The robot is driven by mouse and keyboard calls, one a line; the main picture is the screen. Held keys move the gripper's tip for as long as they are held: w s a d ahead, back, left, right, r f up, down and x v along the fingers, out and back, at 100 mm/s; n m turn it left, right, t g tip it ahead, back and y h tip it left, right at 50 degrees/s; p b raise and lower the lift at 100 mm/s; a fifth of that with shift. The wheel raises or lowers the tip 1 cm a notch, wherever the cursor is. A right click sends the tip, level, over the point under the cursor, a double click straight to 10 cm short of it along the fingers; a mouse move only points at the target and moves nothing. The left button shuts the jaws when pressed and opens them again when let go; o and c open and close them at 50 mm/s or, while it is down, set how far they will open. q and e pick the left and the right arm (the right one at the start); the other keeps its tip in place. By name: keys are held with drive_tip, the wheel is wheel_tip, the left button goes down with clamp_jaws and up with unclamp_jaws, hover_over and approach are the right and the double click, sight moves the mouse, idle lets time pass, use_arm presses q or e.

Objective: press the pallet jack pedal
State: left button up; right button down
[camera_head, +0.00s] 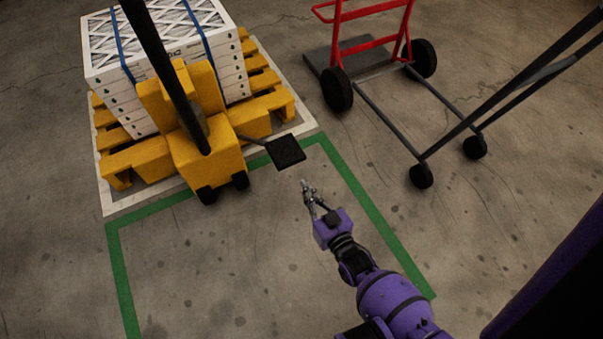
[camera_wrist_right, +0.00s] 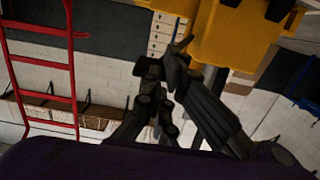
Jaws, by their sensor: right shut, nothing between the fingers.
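The yellow pallet jack (camera_head: 211,160) stands at the yellow pallet, its dark handle rising to the upper left in the head view. Its black pedal (camera_head: 285,151) sticks out to the right on a thin bar. My right gripper (camera_head: 305,186) is shut and empty, just below and right of the pedal in the head view, apart from it in the picture. In the right wrist view the shut fingers (camera_wrist_right: 178,50) point up beside the jack's yellow body (camera_wrist_right: 240,35). I cannot make out the pedal clearly there. My left gripper is not in view.
Boxed filters (camera_head: 165,50) with blue straps are stacked on the yellow pallet (camera_head: 150,160). A red hand truck (camera_head: 375,40) with black wheels and long dark bars stands at the right. Green floor tape (camera_head: 370,205) bounds a clear patch of concrete before the jack.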

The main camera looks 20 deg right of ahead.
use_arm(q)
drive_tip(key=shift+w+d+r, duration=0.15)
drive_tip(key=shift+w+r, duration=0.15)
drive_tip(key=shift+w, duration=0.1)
use_arm(e)
drive_tip(key=s, duration=0.4)
drive_tip(key=shift+f, duration=0.3)
use_arm(q)
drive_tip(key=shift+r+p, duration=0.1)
drive_tip(key=shift+p, duration=0.2)
use_arm(e)
drive_tip(key=shift+w+r, duration=0.1)
drive_tip(key=shift+w, duration=0.05)
